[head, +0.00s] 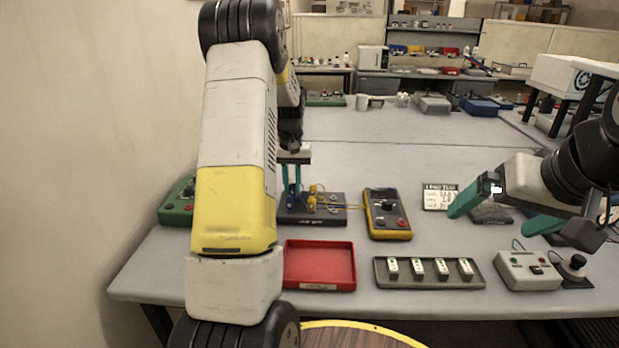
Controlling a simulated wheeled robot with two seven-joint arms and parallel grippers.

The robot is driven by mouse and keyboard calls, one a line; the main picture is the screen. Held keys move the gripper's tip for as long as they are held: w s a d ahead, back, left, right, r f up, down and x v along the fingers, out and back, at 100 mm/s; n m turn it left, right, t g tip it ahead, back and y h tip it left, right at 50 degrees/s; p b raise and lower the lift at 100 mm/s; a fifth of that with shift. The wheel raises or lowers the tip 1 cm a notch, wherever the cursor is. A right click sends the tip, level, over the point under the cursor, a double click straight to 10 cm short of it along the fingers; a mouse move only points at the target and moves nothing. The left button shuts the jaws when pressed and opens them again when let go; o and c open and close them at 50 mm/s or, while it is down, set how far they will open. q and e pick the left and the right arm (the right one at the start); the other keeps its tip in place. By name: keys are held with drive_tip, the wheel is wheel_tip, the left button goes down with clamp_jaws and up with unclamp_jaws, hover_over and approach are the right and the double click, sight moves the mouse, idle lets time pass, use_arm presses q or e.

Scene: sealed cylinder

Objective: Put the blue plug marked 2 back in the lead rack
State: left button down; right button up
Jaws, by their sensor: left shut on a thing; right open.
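The lead rack (325,221) is a dark, low block with a small pale label on its front, left of the middle of the table. My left gripper (292,186) points down over its left part, with its teal fingers shut on a blue plug (291,203). The fingers partly hide the plug, and its number is not readable. I cannot tell whether its tip is in the rack or just above it. Yellow plugs (313,197) stand beside it to the right. My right gripper (492,221) is open and empty, at the right side of the table.
A yellow meter (388,213) lies right of the rack, with yellow leads running towards it. In front are a red tray (320,284), a grey strip with several white modules (428,284) and a grey control box (527,271). A green box (176,203) is partly behind my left arm.

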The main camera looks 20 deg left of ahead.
use_arm(q)
drive_tip(key=c, duration=1.2)
unclamp_jaws()
wheel_tip(320, 180, up, 8)
drive_tip(key=shift+f, duration=0.15)
drive_tip(key=s+d+r+m+t+h, duration=0.1)
drive_tip(key=s+d+r+t, duration=0.1)
drive_tip(key=s+d+r, duration=0.6)
drive_tip(key=s+d+r+m+t+h, duration=0.15)
drive_tip(key=s+d+r, duration=0.3)
drive_tip(key=s, duration=0.65)
drive_tip(key=s+d+t, duration=0.2)
drive_tip(key=s+d, duration=0.1)
drive_tip(key=s, duration=0.6)
drive_tip(key=shift+s+f+m+t, duration=0.2)
drive_tip(key=shift+f+m+t, duration=0.15)
drive_tip(key=shift+m, duration=0.1)
